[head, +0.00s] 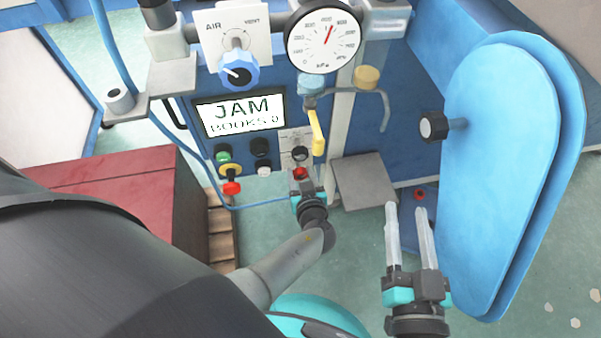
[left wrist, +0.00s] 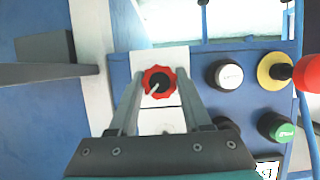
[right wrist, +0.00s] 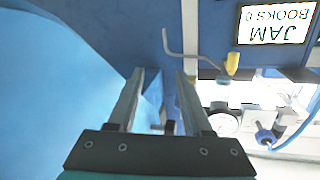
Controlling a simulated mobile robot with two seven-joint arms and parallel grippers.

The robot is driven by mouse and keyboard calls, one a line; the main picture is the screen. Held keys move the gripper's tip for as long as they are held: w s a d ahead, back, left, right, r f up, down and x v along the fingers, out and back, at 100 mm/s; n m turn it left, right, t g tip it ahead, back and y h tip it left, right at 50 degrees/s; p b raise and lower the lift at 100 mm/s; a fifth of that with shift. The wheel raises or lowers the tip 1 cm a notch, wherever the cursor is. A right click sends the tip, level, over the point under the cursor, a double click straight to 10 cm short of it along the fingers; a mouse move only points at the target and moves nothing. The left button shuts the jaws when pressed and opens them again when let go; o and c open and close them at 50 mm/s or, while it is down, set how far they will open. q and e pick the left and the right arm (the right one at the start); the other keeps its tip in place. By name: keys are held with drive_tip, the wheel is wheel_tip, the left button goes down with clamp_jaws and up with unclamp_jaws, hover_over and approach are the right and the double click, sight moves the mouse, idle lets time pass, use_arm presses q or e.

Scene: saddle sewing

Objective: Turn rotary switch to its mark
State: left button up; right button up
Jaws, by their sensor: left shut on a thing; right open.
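The rotary switch is a red scalloped knob (left wrist: 159,86) with a dark centre and a pale pointer, on a white plate. The pointer slants toward the lower left in the left wrist view. In the head view the red knob (head: 300,172) is partly covered by my left gripper (head: 301,186). My left gripper's fingers (left wrist: 160,84) lie on both sides of the knob, shut on it. I cannot make out its mark. My right gripper (head: 407,208) is open and empty, low beside the blue panel; its fingers also show in the right wrist view (right wrist: 160,75).
A blue AIR/VENT knob (head: 238,75), a gauge (head: 324,38) and a JAM screen (head: 240,114) are above. Push buttons (head: 223,157) and a yellow lever (head: 317,133) are close to the switch. A large blue rounded panel (head: 505,165) bounds the right side.

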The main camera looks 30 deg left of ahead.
use_arm(q)
clamp_jaws()
drive_tip(key=shift+a+n+t+h, duration=0.15)
drive_tip(key=shift+n+t+h, duration=0.45)
drive_tip(key=shift+n, duration=0.6)
drive_tip(key=shift+r+n+t+h, duration=0.1)
drive_tip(key=shift+n+t+h, duration=0.45)
drive_tip(key=shift+n, duration=0.65)
drive_tip(key=shift+w, duration=0.1)
drive_tip(key=shift+a, duration=0.1)
drive_tip(key=o, duration=1.1)
unclamp_jaws()
drive_tip(key=shift+o, duration=0.2)
